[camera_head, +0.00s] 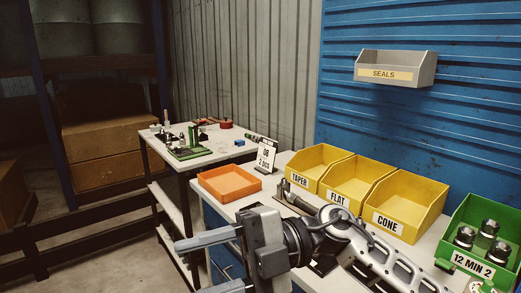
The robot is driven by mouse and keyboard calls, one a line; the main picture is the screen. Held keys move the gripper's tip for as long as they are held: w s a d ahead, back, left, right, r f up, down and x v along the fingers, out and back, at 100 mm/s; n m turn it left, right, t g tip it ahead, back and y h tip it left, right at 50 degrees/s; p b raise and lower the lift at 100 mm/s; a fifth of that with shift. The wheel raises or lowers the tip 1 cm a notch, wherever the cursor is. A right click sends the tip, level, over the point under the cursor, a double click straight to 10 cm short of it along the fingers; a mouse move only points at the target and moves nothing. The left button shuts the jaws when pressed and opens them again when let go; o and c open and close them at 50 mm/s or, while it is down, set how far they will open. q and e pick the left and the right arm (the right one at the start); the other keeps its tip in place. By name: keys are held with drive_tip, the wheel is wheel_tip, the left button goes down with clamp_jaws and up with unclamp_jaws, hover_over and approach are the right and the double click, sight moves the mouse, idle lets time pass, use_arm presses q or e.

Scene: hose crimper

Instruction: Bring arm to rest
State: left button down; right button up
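My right gripper (190,268) is at the bottom centre, in front of the workbench (240,208). Its arm comes in from the right and its two grey fingers point left. The fingers are apart with nothing visible between them; the lower one runs near the bottom edge of the picture. The arm and gripper hide part of the bench top and front. My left gripper is not in view.
An orange tray (229,183) looks empty. Yellow bins TAPER (302,181), FLAT (340,201) and CONE (389,219) stand behind the arm. A green bin (467,262) holds metal fittings. A dark hose-like part (295,199) lies near the arm. A sign (266,154) stands behind the tray.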

drive_tip(key=w+d+f+m+t+h+b, duration=0.2)
drive_tip(key=w+d+f+m+t, duration=0.4)
drive_tip(key=m+t, duration=0.7)
drive_tip(key=w+d+f+m+t+h+b, duration=0.1)
drive_tip(key=d+f+m+t, duration=0.45)
drive_tip(key=m+t, duration=0.7)
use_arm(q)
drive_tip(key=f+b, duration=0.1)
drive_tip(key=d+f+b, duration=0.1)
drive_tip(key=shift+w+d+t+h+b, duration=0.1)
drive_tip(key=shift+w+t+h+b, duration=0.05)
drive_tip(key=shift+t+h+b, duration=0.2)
use_arm(e)
drive_tip(key=s+d+f+m+g+h, duration=0.2)
drive_tip(key=s+d+f+h, duration=0.1)
drive_tip(key=f, duration=0.6)
drive_tip(key=s+d+f+m+g+h, duration=0.3)
drive_tip(key=s+f, duration=0.3)
drive_tip(key=f, duration=0.3)
drive_tip(key=s+d+f+m+g+h, duration=0.3)
drive_tip(key=s+f+h, duration=0.1)
drive_tip(key=f, duration=0.5)
drive_tip(key=shift+s+d, duration=0.15)
drive_tip(key=shift+s, duration=0.05)
